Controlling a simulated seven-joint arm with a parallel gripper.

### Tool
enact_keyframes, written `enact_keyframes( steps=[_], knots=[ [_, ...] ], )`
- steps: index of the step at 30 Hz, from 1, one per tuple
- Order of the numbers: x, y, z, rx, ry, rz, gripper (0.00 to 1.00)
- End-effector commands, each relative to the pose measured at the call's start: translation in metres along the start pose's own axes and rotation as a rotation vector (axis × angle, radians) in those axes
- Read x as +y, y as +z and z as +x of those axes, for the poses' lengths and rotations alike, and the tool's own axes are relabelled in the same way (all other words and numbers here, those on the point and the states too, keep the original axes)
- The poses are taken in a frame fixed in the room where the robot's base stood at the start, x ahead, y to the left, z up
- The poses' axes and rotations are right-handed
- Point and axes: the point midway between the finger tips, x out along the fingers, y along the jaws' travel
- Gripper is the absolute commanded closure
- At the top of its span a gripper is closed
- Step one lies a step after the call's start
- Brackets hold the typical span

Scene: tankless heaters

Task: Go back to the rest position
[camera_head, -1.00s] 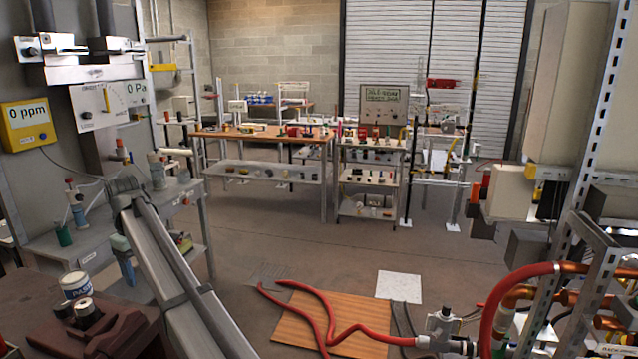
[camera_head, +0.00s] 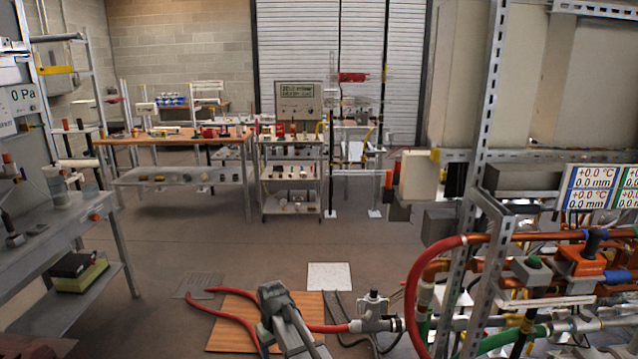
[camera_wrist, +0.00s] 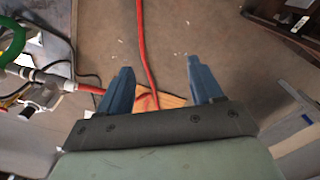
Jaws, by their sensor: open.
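In the wrist view my gripper (camera_wrist: 158,82) is open, its two blue fingers spread apart with nothing between them. Below it lie the concrete floor, a red hose (camera_wrist: 145,50) and part of a wooden board (camera_wrist: 165,100). In the head view my arm (camera_head: 285,318) shows at the bottom middle, in front of the board (camera_head: 232,305) and the red hose (camera_head: 222,308). The fingers cannot be made out in the head view.
A pipe rack (camera_head: 490,180) with copper pipes and readout panels (camera_head: 592,187) stands close on the right. A grey bench (camera_head: 40,255) is on the left. A long table (camera_head: 170,138) and a shelf cart (camera_head: 290,170) stand at the back.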

Motion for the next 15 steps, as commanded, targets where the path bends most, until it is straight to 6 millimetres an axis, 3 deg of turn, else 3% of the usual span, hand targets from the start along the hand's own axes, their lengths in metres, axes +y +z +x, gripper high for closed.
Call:
enact_keyframes(
  steps=[1, 6, 15],
  knots=[
    [0.019, 0.025, 0.012, -0.002, 0.0, 0.045, 0.34],
    [0.074, 0.086, 0.048, -0.002, 0.0, 0.184, 0.34],
    [0.138, 0.195, 0.095, -0.001, 0.001, 0.413, 0.34]
  ],
)
